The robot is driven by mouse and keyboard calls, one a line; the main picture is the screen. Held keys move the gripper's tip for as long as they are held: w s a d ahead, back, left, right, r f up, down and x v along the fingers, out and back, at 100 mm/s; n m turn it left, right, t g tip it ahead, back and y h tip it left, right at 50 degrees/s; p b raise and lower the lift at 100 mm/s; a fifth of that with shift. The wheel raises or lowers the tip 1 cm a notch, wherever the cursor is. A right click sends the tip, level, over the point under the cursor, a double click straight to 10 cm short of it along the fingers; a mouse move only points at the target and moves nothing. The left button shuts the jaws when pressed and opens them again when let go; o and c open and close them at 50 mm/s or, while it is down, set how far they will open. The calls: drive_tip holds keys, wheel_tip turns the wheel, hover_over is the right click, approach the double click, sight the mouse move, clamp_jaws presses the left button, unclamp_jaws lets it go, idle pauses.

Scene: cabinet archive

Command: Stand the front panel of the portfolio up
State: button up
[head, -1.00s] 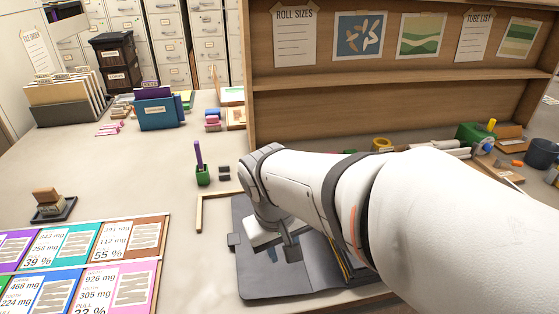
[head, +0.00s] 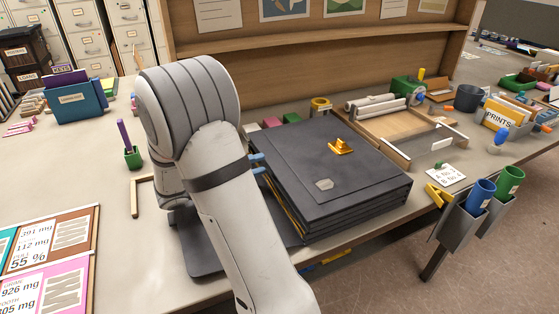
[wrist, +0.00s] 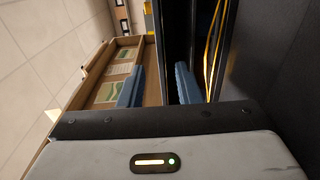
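The dark grey portfolio (head: 365,185) lies flat on the desk as a thick stack, with a gold clasp (head: 341,146) and a pale label on its top panel. Yellow edges show between its layers on the left side. A flat dark sheet (head: 205,262) extends from under it to the left. My gripper (head: 257,164) is at the portfolio's left side, blue fingers one above the other. In the wrist view the fingers (wrist: 158,86) are apart, with a dark panel edge (wrist: 172,40) seen between them. I cannot tell whether they touch it.
A wooden hutch (head: 330,70) stands behind. A wooden tray (head: 410,135) with white rolls is right of the portfolio. Holders with blue and green cups (head: 482,195) hang at the front edge. A green pen pot (head: 132,157) and wooden corner piece (head: 137,195) are left of my arm.

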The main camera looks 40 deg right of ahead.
sight(280, 158)
drive_tip(key=d, duration=0.3)
drive_tip(key=s+d, duration=0.1)
drive_tip(key=d, duration=0.3)
drive_tip(key=shift+s+d+p, duration=0.1)
drive_tip(key=shift+s+p, duration=0.1)
drive_tip(key=shift+p, duration=0.15)
clamp_jaws()
